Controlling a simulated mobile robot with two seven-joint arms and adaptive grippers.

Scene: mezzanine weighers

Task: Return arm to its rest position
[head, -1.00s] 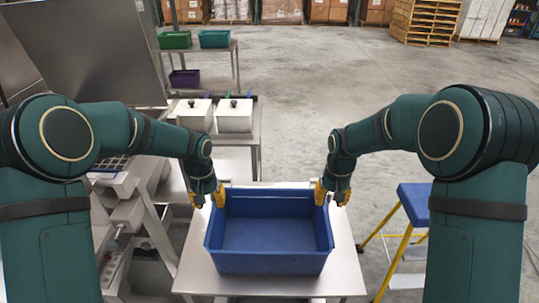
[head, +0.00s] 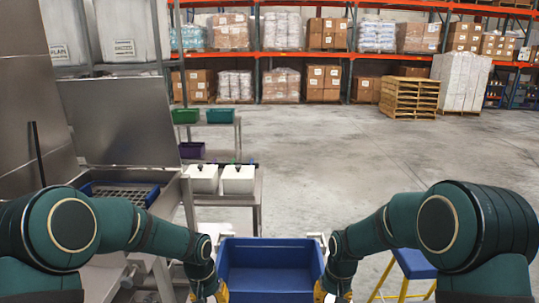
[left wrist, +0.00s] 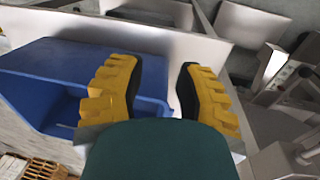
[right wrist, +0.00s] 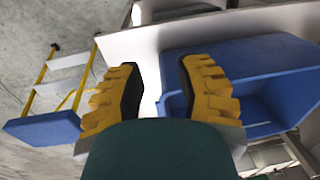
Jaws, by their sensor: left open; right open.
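A blue bin (head: 270,270) stands low in front of me on a metal table and looks empty. My left gripper (head: 210,293) is at its left side and my right gripper (head: 329,293) at its right side. Both are open and hold nothing. In the left wrist view, the yellow fingers (left wrist: 160,80) are spread, with an end of the bin (left wrist: 60,75) showing between and beside them. In the right wrist view, the fingers (right wrist: 158,82) are also spread, with the bin (right wrist: 250,70) beside and behind one finger. Whether any finger touches the bin, I cannot tell.
Two white lidded tubs (head: 238,179) stand on a bench behind the bin. Green and purple bins sit on a rack (head: 238,130) farther back. A blue-topped yellow step stool (head: 413,263) stands to the right. The floor (head: 380,165) beyond is open.

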